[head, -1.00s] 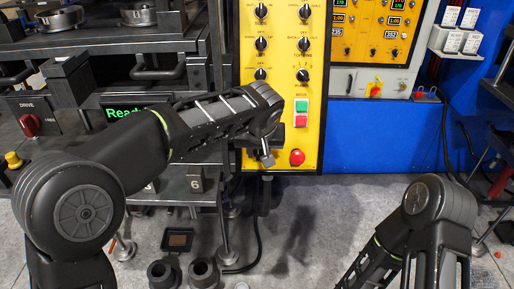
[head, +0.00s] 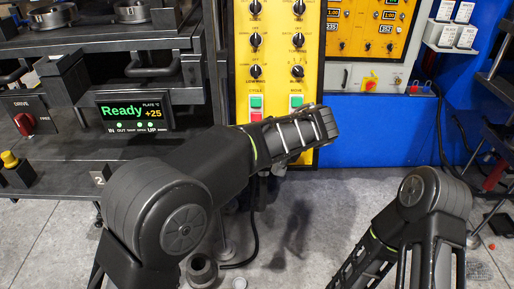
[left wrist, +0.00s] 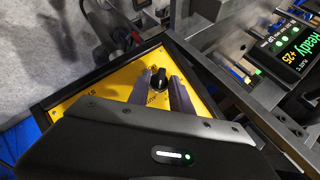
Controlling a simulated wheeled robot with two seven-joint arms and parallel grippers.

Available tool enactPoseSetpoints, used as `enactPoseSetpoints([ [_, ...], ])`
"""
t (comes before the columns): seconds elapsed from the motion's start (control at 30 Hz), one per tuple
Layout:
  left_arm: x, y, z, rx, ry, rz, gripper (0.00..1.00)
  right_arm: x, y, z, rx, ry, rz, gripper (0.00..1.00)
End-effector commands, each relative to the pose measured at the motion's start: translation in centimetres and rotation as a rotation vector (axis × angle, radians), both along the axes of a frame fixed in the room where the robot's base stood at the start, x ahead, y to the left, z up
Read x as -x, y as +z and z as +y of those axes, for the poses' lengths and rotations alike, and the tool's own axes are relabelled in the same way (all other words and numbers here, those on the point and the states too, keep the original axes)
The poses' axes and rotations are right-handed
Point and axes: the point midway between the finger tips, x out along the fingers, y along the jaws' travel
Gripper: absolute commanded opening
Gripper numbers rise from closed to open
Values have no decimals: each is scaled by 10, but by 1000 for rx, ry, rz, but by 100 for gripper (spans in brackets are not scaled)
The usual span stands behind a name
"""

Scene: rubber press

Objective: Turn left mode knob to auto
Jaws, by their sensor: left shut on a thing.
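The left mode knob (left wrist: 159,77) is a small black knob on the yellow panel, seen in the left wrist view. "AUTO"-like lettering stands below it in that picture; I cannot tell which mark the knob points at. My left gripper (left wrist: 157,84) has one finger on each side of the knob and is shut on it. In the head view my left arm lies across the bottom of the yellow panel (head: 276,85) and hides the knob and the fingers. My right arm shows at the lower right of the head view, but its gripper is out of frame.
Several other black knobs, such as one at the lower right (head: 297,72), sit above green and red buttons (head: 296,103) on the panel. The press (head: 135,82) with a "Ready" display (head: 136,112) stands to the left. The blue wall (head: 375,130) right of the panel is clear.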

Motion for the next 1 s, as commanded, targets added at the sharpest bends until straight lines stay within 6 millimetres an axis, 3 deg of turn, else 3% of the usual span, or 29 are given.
enactPoseSetpoints([
  [0.47,1,-2,0,-21,-7,3,0,0,0,0,0,0,0,36],
  [0.5,0,-2,0,-21,-7,3,27,0,0,0,0,0,0,36],
  [0.57,0,-2,0,-21,-7,3,32,0,0,0,0,0,0,36],
  [1.0,8,8,-7,-18,-8,0,32,0,-3,0,0,0,0,36],
])
